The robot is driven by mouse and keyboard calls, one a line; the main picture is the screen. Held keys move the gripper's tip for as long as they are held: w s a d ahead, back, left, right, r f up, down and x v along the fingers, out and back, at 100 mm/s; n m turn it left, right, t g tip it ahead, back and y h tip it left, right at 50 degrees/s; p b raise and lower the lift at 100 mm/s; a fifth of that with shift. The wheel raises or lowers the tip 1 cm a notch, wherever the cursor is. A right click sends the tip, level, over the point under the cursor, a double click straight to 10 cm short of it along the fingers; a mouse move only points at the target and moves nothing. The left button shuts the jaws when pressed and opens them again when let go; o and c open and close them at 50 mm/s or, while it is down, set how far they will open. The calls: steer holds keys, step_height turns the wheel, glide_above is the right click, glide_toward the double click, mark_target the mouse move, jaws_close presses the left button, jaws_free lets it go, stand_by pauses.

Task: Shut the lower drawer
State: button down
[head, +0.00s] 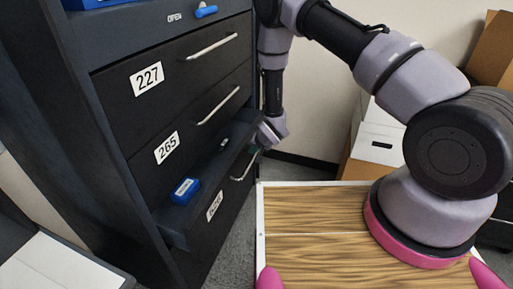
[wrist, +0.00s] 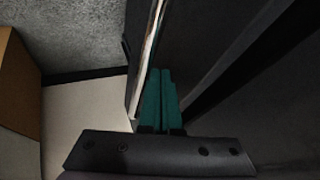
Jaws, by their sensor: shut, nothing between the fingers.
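The lower drawer (head: 231,197) of the dark cabinet stands partly open, with a white label and a silver handle (head: 243,167) on its front. Inside it lie a blue box (head: 185,190) and a small dark item (head: 224,143). My gripper (head: 257,152) is at the far end of the drawer front, close to the handle. In the wrist view the teal fingers (wrist: 160,98) are together and empty, beside a pale metal bar (wrist: 147,52) that looks like the handle. I cannot tell whether they touch it.
The drawers labelled 227 (head: 147,79) and 265 (head: 167,148) above are shut. A blue item (head: 206,11) sits by the OPEN mark. White and brown boxes (head: 376,146) stand against the back wall. Grey floor shows beside the cabinet.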

steer(key=shift+x, duration=1.05)
steer(key=shift+a, duration=0.1)
